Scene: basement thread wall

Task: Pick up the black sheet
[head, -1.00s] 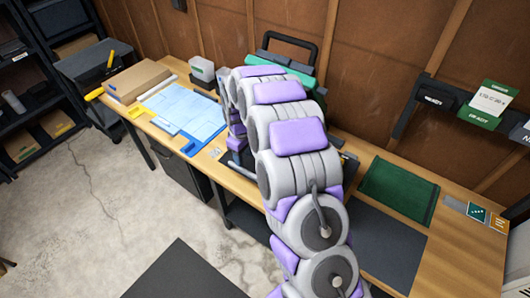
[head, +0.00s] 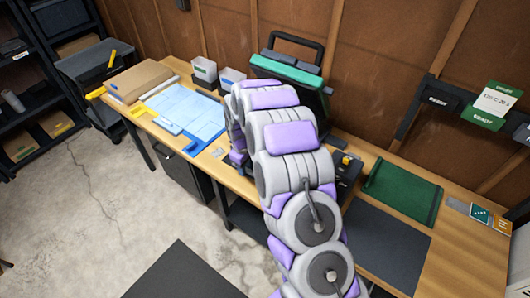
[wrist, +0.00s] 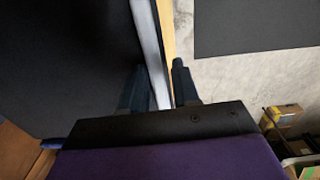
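A flat black sheet (head: 388,250) lies on the right part of the wooden workbench, below the green mat in the head view. My arm covers its left side. In the wrist view a large black surface (wrist: 65,65), likely this sheet, fills the left, with a pale strip along its edge beside the wooden bench edge. My gripper (wrist: 162,80) has its two dark fingers apart. One finger is over the black surface, the other beyond the edge against the floor. I cannot tell whether either touches. In the head view my gripper is hidden behind my arm.
A green mat (head: 402,191) lies behind the sheet. Blue sheets (head: 187,112), a cardboard box (head: 137,80), small bins (head: 204,70) and a black-and-green case (head: 290,72) occupy the rest of the bench. A dark mat (head: 183,274) lies on the floor. Shelves (head: 35,85) stand at left.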

